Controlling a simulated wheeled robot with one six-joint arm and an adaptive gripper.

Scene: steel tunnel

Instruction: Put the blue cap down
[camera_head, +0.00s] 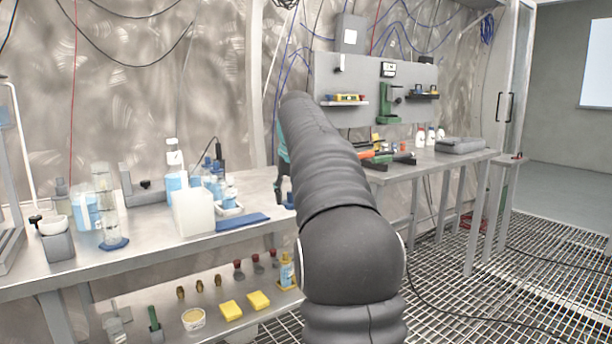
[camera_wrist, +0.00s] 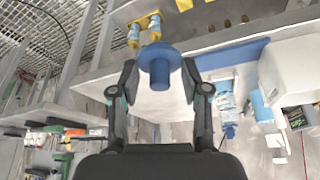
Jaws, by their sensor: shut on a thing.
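The blue cap (camera_wrist: 159,62), a round disc with a narrower stem, is between the two fingers of my gripper (camera_wrist: 160,76) in the wrist view. My gripper is shut on it, and the cap appears held in the air near the bench's front edge. In the head view, my gripper (camera_head: 283,190) is mostly hidden behind my arm, at the right end of the left steel bench (camera_head: 150,240). A blue flat mat (camera_head: 243,222) lies on that bench, left of my gripper; it also shows in the wrist view (camera_wrist: 240,52).
A white box (camera_head: 193,212) and several bottles, such as a blue one (camera_head: 174,180), stand left of my gripper. A lower shelf holds yellow blocks (camera_head: 258,300) and small bottles (camera_head: 287,272). Another bench (camera_head: 450,165) with tools stands to the right.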

